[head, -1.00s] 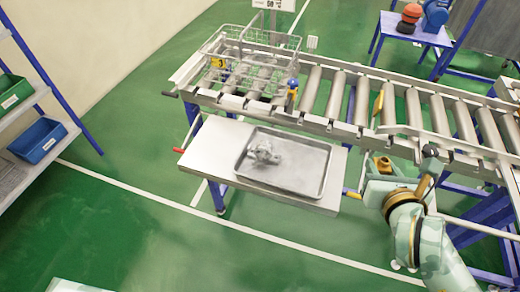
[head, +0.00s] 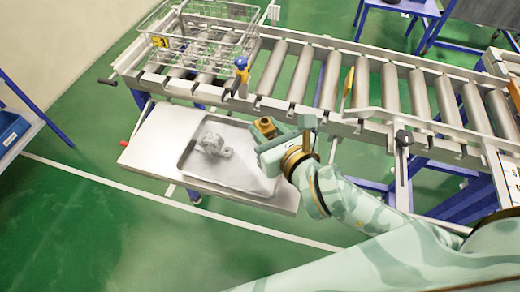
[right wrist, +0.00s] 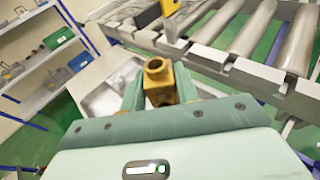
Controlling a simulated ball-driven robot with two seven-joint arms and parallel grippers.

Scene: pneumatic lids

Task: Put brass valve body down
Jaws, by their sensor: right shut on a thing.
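My right gripper (head: 266,138) is shut on the brass valve body (head: 266,127). In the head view it is over or beside the right end of the grey tray, in front of the roller conveyor. In the right wrist view the brass valve body (right wrist: 159,80) stands between the fingers, its round opening facing up. The shallow metal tray (head: 240,189) lies on a light side table (head: 150,155). A grey metal fitting (head: 212,145) lies in the tray's left part. The exact height of the valve body above the tray cannot be told. My left gripper is not in view.
The roller conveyor (head: 300,72) runs behind the table, with a wire basket (head: 200,35) on its left end. A blue-topped yellow post (head: 241,70) and a yellow lever (head: 348,82) stand along its near rail. The tray's middle and right are bare.

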